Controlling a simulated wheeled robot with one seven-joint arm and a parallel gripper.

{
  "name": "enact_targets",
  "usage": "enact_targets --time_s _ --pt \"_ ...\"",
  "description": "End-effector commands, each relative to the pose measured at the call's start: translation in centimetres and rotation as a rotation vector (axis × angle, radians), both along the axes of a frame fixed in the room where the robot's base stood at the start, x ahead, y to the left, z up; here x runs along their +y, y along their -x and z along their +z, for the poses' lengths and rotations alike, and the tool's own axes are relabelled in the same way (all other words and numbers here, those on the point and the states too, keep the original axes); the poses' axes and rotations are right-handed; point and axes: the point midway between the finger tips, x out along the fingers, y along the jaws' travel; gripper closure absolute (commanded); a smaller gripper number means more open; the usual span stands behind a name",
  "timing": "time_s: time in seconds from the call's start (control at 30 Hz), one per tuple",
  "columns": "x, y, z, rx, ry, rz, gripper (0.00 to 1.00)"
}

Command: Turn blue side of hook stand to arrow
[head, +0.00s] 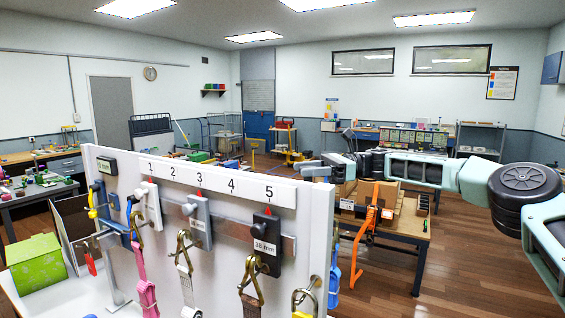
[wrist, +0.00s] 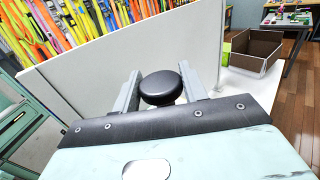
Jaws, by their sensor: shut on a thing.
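A white upright board (head: 120,185) with a strip numbered 1 to 5 stands in the front of the head view, with hooks and straps on its face. My gripper (head: 318,168) is beyond its upper right end, partly hidden there. In the wrist view my gripper (wrist: 160,82) has its two fingers on either side of a round black knob (wrist: 161,88) and is shut on it. I cannot make out a blue side or a separate direction arrow in either view; only small red marks show below some numbers.
Many coloured straps (wrist: 60,30) hang close beyond the panel in the wrist view. An open brown box (wrist: 258,45) stands right of it. In the head view a green box (head: 38,262) is at left, and a wooden table (head: 400,228) with cartons is at right.

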Motion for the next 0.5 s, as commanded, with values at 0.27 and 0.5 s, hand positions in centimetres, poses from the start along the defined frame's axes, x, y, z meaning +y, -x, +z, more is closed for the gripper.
enact_targets --time_s 0.27,0.5 --pt "-0.90 -0.06 -0.19 0.000 0.003 0.005 0.98" --pt "-0.80 -0.04 -0.25 0.000 0.004 0.006 0.52"
